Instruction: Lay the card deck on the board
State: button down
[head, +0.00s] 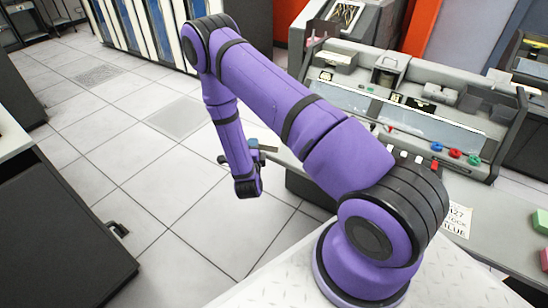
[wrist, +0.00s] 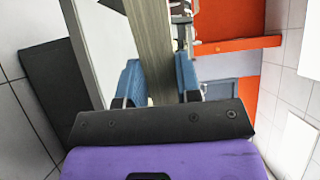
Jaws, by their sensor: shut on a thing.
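My gripper (head: 254,146) hangs over the tiled floor, left of the grey machine, in the head view. In the wrist view its two blue fingers (wrist: 158,78) stand on either side of a long grey-brown block with fine lines along it, apparently the card deck (wrist: 153,40). The fingers are shut on it, and its far end runs out of the top of the picture. In the head view the deck is hardly visible beside the fingers. I cannot pick out the board with certainty in either view.
A grey machine (head: 410,110) with coloured buttons stands on the right. A counter (head: 480,235) with a printed sign (head: 457,219) lies in front of it, with green and pink blocks at the right edge. A dark cabinet (head: 60,230) is at left. Open floor (head: 150,190) lies between.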

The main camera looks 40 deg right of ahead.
jog(key=s+d+f+m+g+h, duration=0.2)
jog(key=s+f+m+g+h, duration=0.15)
jog(key=s, duration=0.25)
jog(key=s+d+f+m+g+h, duration=0.25)
jog(key=s+f+g, duration=0.2)
jog(key=s, duration=0.25)
jog(key=shift+m, duration=0.3)
jog(key=shift+w+d+f, duration=0.65)
jog(key=shift+w+f, duration=0.05)
jog(key=shift+w, duration=1.9)
jog(key=shift+w+d+f, duration=0.6)
jog(key=shift+w+f, duration=0.1)
jog(key=shift+w, duration=1.85)
jog(key=shift+w+d+f, duration=0.65)
jog(key=shift+w+f, duration=0.05)
jog(key=shift+w, duration=1.9)
jog(key=shift+f, duration=0.15)
jog(key=c, duration=0.8)
grip_release()
